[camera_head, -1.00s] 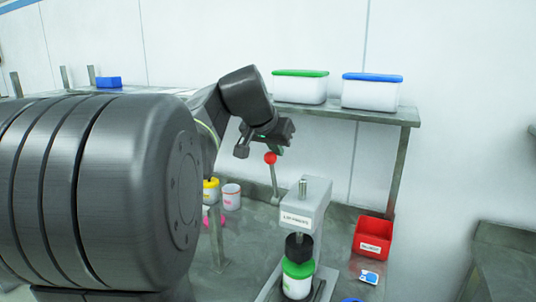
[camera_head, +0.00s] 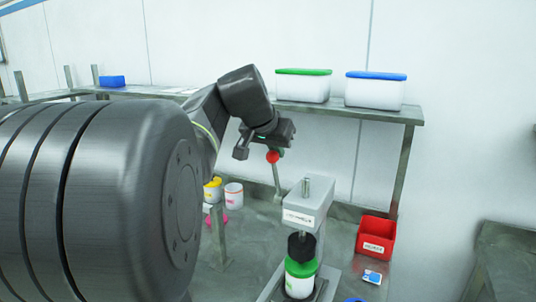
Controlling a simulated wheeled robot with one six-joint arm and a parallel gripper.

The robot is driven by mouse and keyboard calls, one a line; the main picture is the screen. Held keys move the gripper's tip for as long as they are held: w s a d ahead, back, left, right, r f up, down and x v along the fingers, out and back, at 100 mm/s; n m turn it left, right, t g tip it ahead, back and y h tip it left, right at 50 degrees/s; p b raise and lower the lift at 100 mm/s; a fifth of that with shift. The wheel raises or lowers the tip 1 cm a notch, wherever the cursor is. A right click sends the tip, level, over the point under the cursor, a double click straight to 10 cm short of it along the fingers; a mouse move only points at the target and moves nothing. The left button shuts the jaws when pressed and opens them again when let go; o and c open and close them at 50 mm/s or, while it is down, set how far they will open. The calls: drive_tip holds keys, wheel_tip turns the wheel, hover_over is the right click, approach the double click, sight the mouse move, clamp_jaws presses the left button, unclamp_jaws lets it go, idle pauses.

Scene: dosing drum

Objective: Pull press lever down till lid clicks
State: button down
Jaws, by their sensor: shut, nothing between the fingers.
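The press (camera_head: 308,205) is a grey column on the steel bench. Its lever (camera_head: 277,181) stands nearly upright at the left of the press and ends in a red ball knob (camera_head: 272,157). A white jar with a green lid (camera_head: 299,268) stands upright under the black press head (camera_head: 301,246). My gripper (camera_head: 275,141) is shut and empty, just above the red knob. I cannot tell whether it touches the knob. My arm hides part of the bench at left.
A red bin (camera_head: 376,238) and a small white and blue card (camera_head: 372,276) lie right of the press. A yellow-topped jar (camera_head: 212,190) and a white cup (camera_head: 233,194) stand behind at left. White boxes with green (camera_head: 303,87) and blue (camera_head: 376,92) lids sit on the shelf.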

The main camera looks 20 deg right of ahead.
sight(270, 154)
drive_tip(key=shift+s+a+f, duration=0.2)
drive_tip(key=shift+s+a+f+b, duration=0.45)
drive_tip(key=shift+s+a+b, duration=0.25)
drive_tip(key=shift+a+b, duration=0.15)
drive_tip(key=shift+s+a+f+b, duration=0.65)
drive_tip(key=shift+a+f+b, duration=0.1)
drive_tip(key=shift+b, duration=0.2)
drive_tip(key=shift+f, duration=0.1)
drive_tip(key=shift+s+a+f+b, duration=0.65)
drive_tip(key=shift+f+b, duration=0.2)
drive_tip(key=shift+b, duration=0.15)
drive_tip(key=shift+f, duration=0.1)
